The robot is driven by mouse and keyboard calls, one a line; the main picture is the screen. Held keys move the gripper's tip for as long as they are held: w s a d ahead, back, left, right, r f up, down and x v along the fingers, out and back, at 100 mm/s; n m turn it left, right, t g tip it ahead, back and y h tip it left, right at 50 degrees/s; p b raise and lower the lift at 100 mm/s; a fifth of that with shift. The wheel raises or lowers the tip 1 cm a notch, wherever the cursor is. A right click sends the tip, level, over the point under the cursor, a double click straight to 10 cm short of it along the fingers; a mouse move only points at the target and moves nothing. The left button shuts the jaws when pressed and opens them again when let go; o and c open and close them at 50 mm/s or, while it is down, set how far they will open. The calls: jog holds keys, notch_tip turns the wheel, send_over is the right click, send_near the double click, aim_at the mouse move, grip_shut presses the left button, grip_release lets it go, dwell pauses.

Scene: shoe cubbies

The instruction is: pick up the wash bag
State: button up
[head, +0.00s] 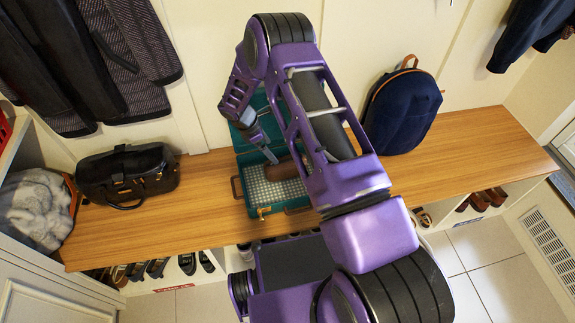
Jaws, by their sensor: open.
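An open green case (240,165) with a grey checked lining stands on the wooden bench top. A brown rounded item (282,171) lies in it, partly hidden behind my arm; it may be the wash bag, but I cannot tell for sure. My gripper (269,157) is open and points down over the case, close to the brown item. Whether it touches the item is not clear. My arm hides the right part of the case.
A black leather bag (127,175) stands on the bench at left, and a navy backpack (402,112) leans on the wall at right. A grey furry item (36,210) sits far left. Dark coats (85,65) hang above. Shoes (487,199) fill cubbies below. The bench's right end is bare.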

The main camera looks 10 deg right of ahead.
aim_at(286, 168)
jog(key=b+x, duration=0.2)
jog(key=x, duration=1.3)
jog(key=shift+w, duration=0.15)
jog(key=c, duration=1.2)
jog(key=shift+r, duration=0.15)
jog(key=shift+c, duration=0.2)
